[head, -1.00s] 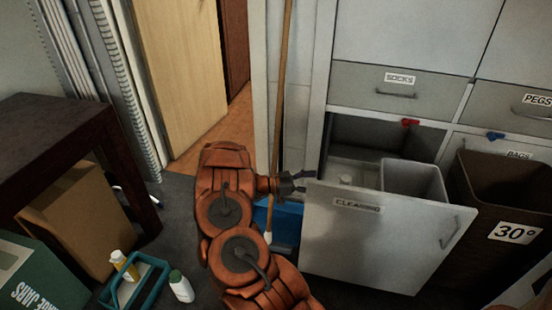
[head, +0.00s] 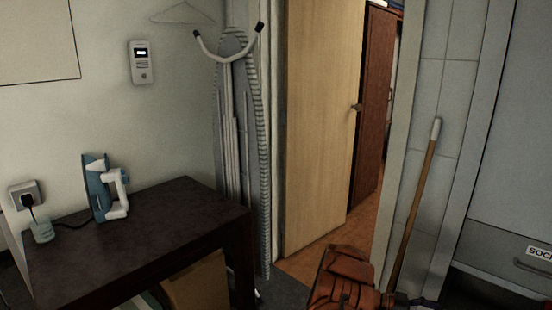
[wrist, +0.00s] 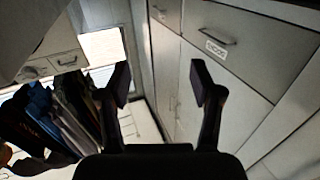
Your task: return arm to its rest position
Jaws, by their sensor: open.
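My arm shows at the bottom of the head view, orange and folded, with its upper part in front of the doorway. My gripper (head: 412,300) is only just visible at the bottom edge of the head view, right of the arm. In the wrist view my gripper (wrist: 161,85) is open, with its two dark fingers apart and nothing between them. Its fingers point toward pale cabinet fronts and a bright patch beyond.
A dark table (head: 140,235) with a blue-and-white iron (head: 100,190) stands at left. An ironing board (head: 235,150) leans by the open door (head: 325,120). A broom handle (head: 418,200) stands close to my gripper. Hanging clothes (wrist: 60,120) show in the wrist view.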

